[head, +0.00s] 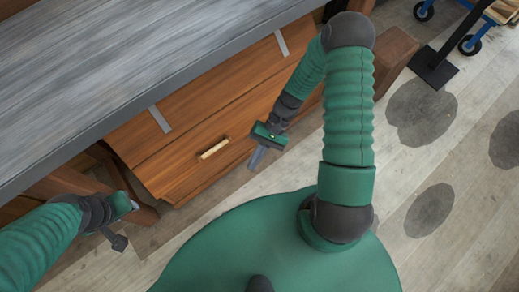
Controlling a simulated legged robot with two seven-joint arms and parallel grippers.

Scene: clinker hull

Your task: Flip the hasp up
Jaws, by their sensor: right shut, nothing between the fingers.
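I cannot make out a clear hasp. The wooden front (185,150) under the workbench bears two grey metal straps, one at the left (160,119) and one at the upper right (281,43). A small pale bar (213,149) sits low on the front between them. I cannot tell whether any of these is the hasp. My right gripper (257,158) is shut and empty, just right of the pale bar and apart from it. My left gripper (118,240) is at the lower left, away from the straps and bar; its jaw opening is unclear.
The grey bench top (110,70) overhangs the wooden front. Wooden legs or beams stand at the lower left (70,182) and upper right (396,60). A black stand base (433,70) and a blue wheeled cart (480,32) are at the upper right.

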